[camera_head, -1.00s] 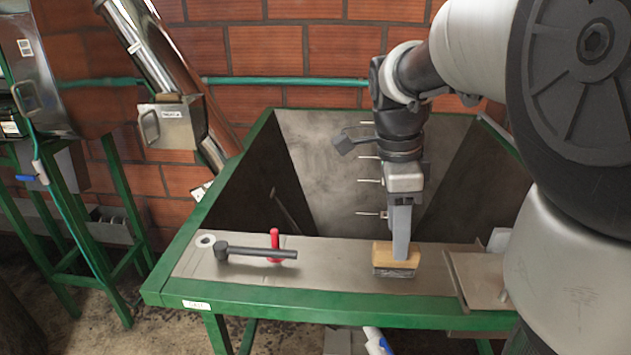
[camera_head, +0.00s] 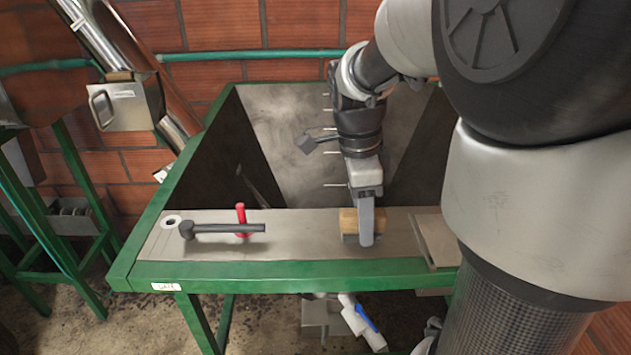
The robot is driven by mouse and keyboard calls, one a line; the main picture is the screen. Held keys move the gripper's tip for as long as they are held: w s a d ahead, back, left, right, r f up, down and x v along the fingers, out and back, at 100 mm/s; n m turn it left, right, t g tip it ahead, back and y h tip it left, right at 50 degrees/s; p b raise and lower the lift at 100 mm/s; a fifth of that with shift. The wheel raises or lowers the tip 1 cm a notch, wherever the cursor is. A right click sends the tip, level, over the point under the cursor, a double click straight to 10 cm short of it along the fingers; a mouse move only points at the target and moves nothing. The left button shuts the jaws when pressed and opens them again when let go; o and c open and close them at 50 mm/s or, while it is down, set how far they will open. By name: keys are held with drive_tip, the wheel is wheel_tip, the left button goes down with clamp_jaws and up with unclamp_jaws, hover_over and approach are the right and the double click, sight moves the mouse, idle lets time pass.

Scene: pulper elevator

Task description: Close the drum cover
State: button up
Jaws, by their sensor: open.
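No part is clearly marked as the drum cover. A metal box with a loop handle (camera_head: 125,103) sits on the slanted metal tube at the upper left; I cannot tell whether it is the cover. My gripper (camera_head: 366,240) points down over the metal shelf of the green-framed hopper, at the front of a wooden-backed brush (camera_head: 348,222). Its fingers are seen nearly edge-on and overlap the brush's right part. The gripper is open, and I see nothing held. My arm hides the right side of the scene.
A dark hammer-like tool (camera_head: 222,228) and a red-handled tool (camera_head: 241,216) lie on the shelf's left. A metal plate (camera_head: 435,240) is at its right. The hopper's green front rail (camera_head: 280,274) lies below.

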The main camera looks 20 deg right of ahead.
drive_tip(key=shift+f, duration=0.1)
drive_tip(key=shift+c, duration=0.3)
drive_tip(key=c, duration=1.1)
clamp_jaws()
